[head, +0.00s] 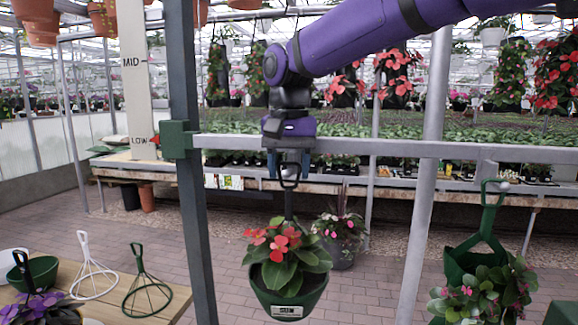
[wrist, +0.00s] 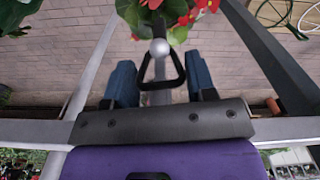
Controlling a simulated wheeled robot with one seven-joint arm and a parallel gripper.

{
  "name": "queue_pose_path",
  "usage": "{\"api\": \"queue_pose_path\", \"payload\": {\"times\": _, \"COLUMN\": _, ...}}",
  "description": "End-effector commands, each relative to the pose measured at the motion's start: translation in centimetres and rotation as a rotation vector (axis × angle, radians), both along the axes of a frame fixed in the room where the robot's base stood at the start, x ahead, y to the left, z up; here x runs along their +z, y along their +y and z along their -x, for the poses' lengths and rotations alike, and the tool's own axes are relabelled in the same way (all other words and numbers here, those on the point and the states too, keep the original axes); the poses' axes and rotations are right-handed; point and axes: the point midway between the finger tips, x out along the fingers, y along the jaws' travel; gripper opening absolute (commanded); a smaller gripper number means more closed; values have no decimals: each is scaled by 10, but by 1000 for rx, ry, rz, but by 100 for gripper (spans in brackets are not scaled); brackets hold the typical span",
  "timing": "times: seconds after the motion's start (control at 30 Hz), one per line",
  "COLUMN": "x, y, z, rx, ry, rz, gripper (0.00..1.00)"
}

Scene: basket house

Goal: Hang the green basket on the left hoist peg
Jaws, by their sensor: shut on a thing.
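The green basket (head: 262,292) with red flowers hangs upright below my gripper (head: 289,168) in the head view. Its dark stem ends in a black triangular loop (wrist: 178,69), which sits between my blue fingers. My gripper (wrist: 160,88) is shut on this handle. The left hoist peg's pale ball tip (wrist: 159,47) shows at the loop's upper end in the wrist view. The peg's bar is mostly hidden by my gripper in the head view, and I cannot tell how far the loop is over it. The basket's body lies beyond the wrist view's top edge.
The grey hoist rail (head: 400,148) runs across, its green clamp (head: 176,140) near the LOW mark. Another planter (head: 462,262) hangs by a green handle on the right peg (head: 503,186). A wooden table (head: 165,305) at lower left holds wire hangers and pots. A potted plant stands behind the basket.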

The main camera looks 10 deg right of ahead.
Motion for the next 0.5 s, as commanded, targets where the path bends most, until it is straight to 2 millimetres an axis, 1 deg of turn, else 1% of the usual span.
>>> {"api": "queue_pose_path", "payload": {"times": 0.03, "x": -6, "y": 0, "z": 1, "rx": -1, "ry": 15, "rz": 5, "gripper": 0}}
{"api": "queue_pose_path", "payload": {"times": 0.13, "x": -6, "y": 0, "z": 1, "rx": -1, "ry": 16, "rz": 5, "gripper": 0}}
{"api": "queue_pose_path", "payload": {"times": 0.17, "x": -6, "y": 0, "z": 1, "rx": -1, "ry": 16, "rz": 5, "gripper": 56}}
{"api": "queue_pose_path", "payload": {"times": 0.2, "x": -6, "y": 0, "z": 1, "rx": -2, "ry": 17, "rz": 5, "gripper": 65}}
{"api": "queue_pose_path", "payload": {"times": 0.27, "x": -6, "y": 0, "z": 1, "rx": -2, "ry": 17, "rz": 5, "gripper": 78}}
{"api": "queue_pose_path", "payload": {"times": 0.3, "x": -6, "y": 0, "z": 1, "rx": -2, "ry": 17, "rz": 5, "gripper": 81}}
{"api": "queue_pose_path", "payload": {"times": 0.5, "x": -8, "y": 0, "z": 1, "rx": -2, "ry": 21, "rz": 8, "gripper": 81}}
